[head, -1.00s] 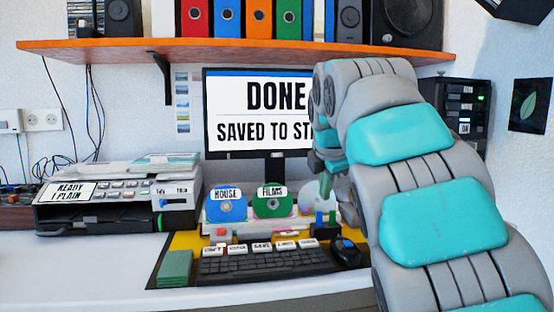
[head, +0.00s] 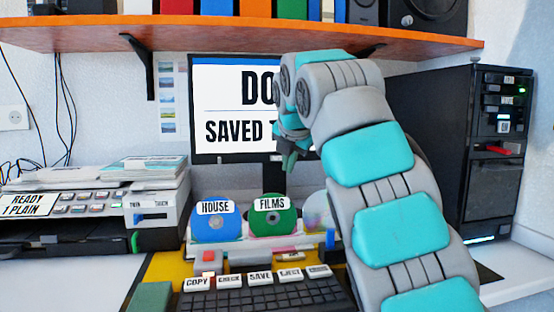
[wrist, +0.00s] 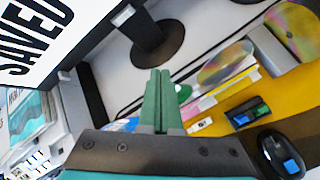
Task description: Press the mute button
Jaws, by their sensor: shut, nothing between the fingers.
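No button with a readable mute label shows in either view. My gripper (head: 289,162) hangs in front of the lower right of the monitor (head: 225,100). In the wrist view its green fingers (wrist: 159,75) are together with nothing between them, pointing toward the monitor's stand. A keyboard (head: 270,298) has a row of large white keys, among them COPY, CHECK, SAVE and EJECT; the last key at right is too small to read. A small dark block with blue and green tops (wrist: 248,113) lies right of the fingers in the wrist view.
A disc rack holds the HOUSE disc (head: 213,222) and the FILMS disc (head: 272,217). A printer (head: 85,215) stands at left and a black computer tower (head: 490,150) at right. An orange shelf (head: 280,36) runs above. A mouse (wrist: 282,155) lies at lower right in the wrist view.

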